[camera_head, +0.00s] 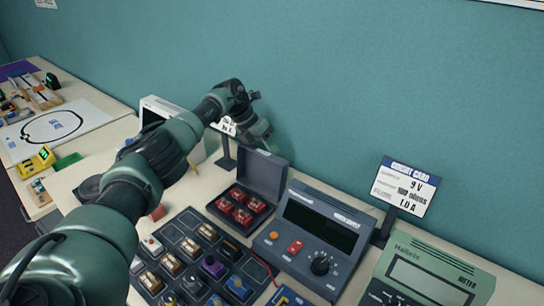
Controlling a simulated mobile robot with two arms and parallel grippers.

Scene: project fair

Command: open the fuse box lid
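The fuse box (221,212) is a small dark grey box on the table, with several red fuses in its tray. Its lid (263,172) stands raised, upright at the back of the box, so the fuses are exposed. My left arm reaches across from the lower left. My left gripper (258,128) is beyond the lid, up near the teal wall, and looks apart from the box. My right gripper is not in view.
A power supply (313,239) stands right of the fuse box, then a circuit card sign (405,186) and a green meter (432,275). A tray of components (187,250) lies in front. A white-framed screen (158,107) stands behind my arm. The teal wall bounds the back.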

